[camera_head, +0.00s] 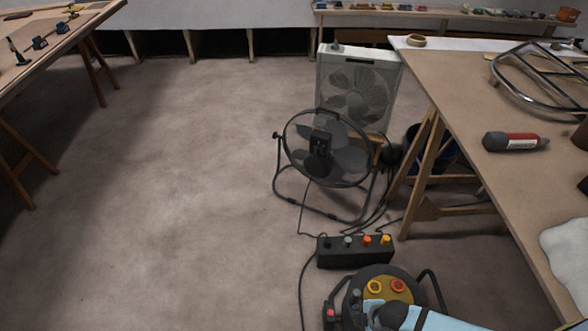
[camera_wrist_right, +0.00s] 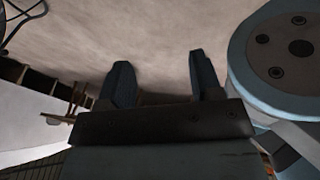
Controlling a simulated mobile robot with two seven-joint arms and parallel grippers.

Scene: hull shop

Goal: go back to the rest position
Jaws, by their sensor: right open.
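My right gripper (camera_wrist_right: 160,80) shows in the right wrist view with its two dark fingers spread apart. Nothing is between the fingers, and pale floor lies behind them. In the head view a light blue link of my right arm (camera_head: 440,321) comes in at the bottom right edge, in front of a black cable reel (camera_head: 352,292). My left arm and left gripper are in neither view.
A black floor fan (camera_head: 325,148) stands before a white box fan (camera_head: 357,88). A black socket box (camera_head: 355,253) and cables lie on the floor. A workbench (camera_head: 450,90) at right holds a red-and-grey tube (camera_head: 515,141). Another table (camera_head: 52,28) is at upper left. The left-centre floor is clear.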

